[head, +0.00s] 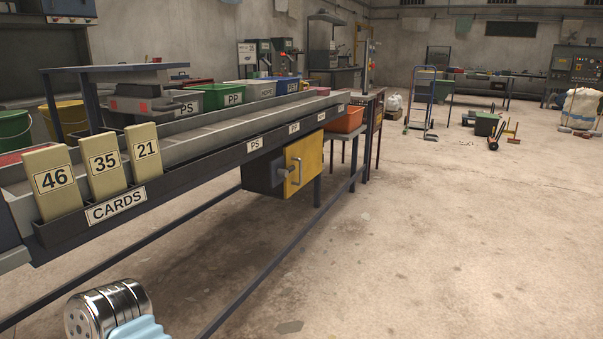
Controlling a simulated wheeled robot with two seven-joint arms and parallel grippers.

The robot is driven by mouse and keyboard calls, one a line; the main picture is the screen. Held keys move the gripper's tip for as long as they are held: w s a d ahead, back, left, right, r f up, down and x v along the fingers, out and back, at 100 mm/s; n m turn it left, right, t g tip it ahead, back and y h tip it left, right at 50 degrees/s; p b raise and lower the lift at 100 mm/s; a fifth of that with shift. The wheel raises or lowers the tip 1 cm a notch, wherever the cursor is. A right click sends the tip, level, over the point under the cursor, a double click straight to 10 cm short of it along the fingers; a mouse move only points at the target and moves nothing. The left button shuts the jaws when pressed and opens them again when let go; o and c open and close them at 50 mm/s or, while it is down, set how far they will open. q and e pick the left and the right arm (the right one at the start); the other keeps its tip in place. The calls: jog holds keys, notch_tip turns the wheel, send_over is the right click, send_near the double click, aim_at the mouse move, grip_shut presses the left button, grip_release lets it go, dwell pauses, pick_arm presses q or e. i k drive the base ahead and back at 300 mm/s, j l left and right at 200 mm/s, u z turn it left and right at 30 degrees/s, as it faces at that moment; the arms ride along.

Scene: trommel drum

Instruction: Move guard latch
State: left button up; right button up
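No part is plainly marked as the guard latch. A dark box (262,176) hangs under the long bench, left of centre, with a yellow panel (309,152) on its right side. A bent metal handle (295,170) stands on the yellow panel, and a short grey lever (282,172) sticks out beside it. I cannot tell whether either one is the guard latch or whether it is fastened. The trommel drum is not clearly in view.
The long bench carries a CARDS rack (115,206) with three numbered cards, 46, 35 and 21. A green PP bin (222,96) and other bins stand behind it. A low rail (268,267) runs below the bench.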

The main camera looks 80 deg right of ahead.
aim_at(281, 172)
jog(key=k+j+z, duration=0.15)
jog(key=z, duration=2.25)
jog(key=i+l, duration=0.4)
jog(key=l+u, duration=0.05)
jog(key=l, duration=0.05)
